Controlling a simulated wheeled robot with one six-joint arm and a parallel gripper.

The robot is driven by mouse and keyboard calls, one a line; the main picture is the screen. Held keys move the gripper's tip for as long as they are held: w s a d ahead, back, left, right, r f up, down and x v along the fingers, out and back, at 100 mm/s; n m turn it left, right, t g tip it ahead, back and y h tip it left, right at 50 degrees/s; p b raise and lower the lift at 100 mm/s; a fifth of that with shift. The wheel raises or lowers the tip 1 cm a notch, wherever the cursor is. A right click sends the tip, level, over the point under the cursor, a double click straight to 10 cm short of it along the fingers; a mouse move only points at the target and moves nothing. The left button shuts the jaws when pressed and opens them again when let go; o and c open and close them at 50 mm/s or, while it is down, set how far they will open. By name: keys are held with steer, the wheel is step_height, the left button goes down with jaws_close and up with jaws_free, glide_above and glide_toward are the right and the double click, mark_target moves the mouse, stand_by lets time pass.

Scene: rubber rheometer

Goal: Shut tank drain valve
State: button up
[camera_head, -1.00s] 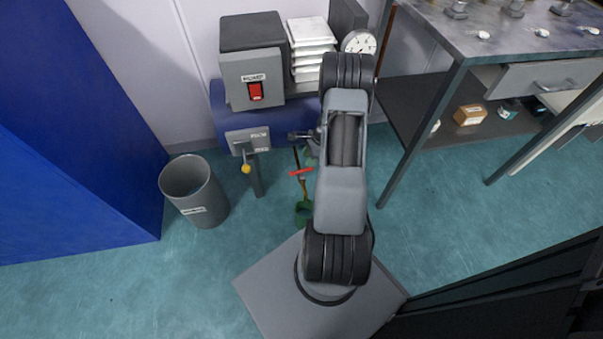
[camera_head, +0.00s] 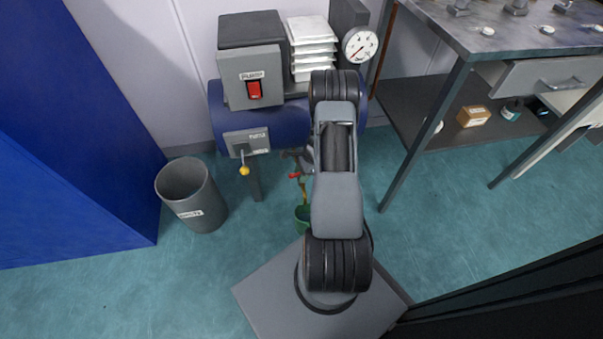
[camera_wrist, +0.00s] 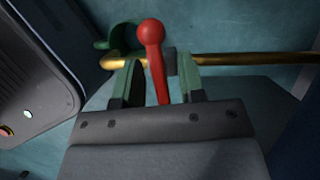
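The drain valve's red lever (camera_wrist: 152,50) stands between my gripper's fingers (camera_wrist: 160,80) in the wrist view. The fingers are open, one on each side of the lever, with a gap visible on both sides. A brass pipe (camera_wrist: 240,59) runs across behind the lever. In the head view, the red lever (camera_head: 294,175) shows only in part beneath the blue tank (camera_head: 290,125), above a green bucket (camera_head: 303,218). My gripper (camera_head: 297,160) is near the lever there, mostly hidden by my arm.
A grey bin (camera_head: 190,200) and a lever with a yellow knob (camera_head: 244,170) are left of the valve. A pressure gauge (camera_head: 360,44) is on top of the tank at right. A metal table (camera_head: 450,70) stands right. A blue cabinet (camera_head: 70,130) fills the left.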

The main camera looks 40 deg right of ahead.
jaws_close()
steer(key=shift+m, duration=0.7)
steer(key=shift+o, duration=0.4)
jaws_free()
steer(key=shift+r, duration=0.1)
steer(key=p+v, duration=0.5)
steer(key=v, duration=0.8)
steer(key=shift+s+r, duration=0.3)
